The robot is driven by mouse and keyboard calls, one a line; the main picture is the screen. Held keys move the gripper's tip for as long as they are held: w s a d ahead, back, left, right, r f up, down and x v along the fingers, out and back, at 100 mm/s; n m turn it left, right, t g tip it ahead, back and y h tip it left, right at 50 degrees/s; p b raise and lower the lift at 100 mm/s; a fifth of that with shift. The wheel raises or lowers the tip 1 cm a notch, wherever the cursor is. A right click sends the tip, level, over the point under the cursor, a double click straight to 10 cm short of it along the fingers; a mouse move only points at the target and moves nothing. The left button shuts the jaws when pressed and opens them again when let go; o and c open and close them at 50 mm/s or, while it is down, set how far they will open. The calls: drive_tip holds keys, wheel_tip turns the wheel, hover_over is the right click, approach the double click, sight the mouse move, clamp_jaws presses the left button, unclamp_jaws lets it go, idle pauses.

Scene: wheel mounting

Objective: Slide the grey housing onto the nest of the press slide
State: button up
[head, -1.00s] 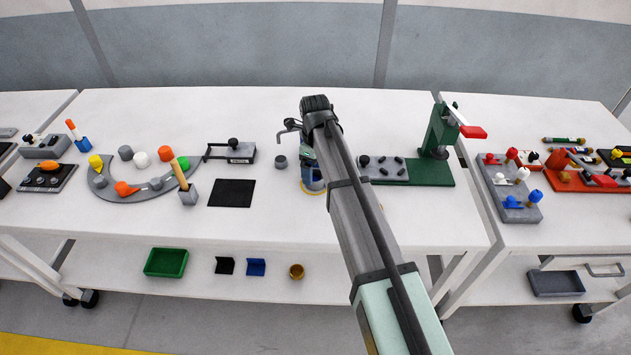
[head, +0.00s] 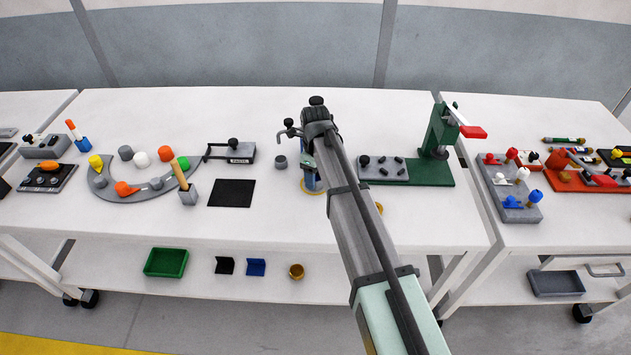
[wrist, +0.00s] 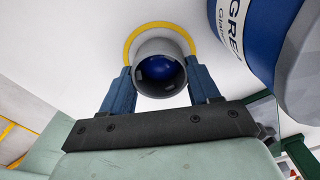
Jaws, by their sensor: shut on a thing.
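In the wrist view my gripper (wrist: 160,78) has its two blue fingers shut on the grey housing (wrist: 145,52), a short hollow cylinder. A dark blue round surface shows inside its bore. A yellow ring on the white table shows behind the housing. In the head view my arm hides most of the gripper and the held housing. The green press (head: 440,130) with its red handle stands to the right, on a green base (head: 430,174). A dark round piece sits below its ram; I cannot make out the nest clearly.
A large blue and white can (wrist: 245,35) stands close to the gripper's right in the wrist view.

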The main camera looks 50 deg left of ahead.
drive_tip(key=shift+c, duration=1.4)
wheel_tip(320, 180, up, 10)
drive_tip(key=o, duration=0.6)
drive_tip(key=c, duration=0.6)
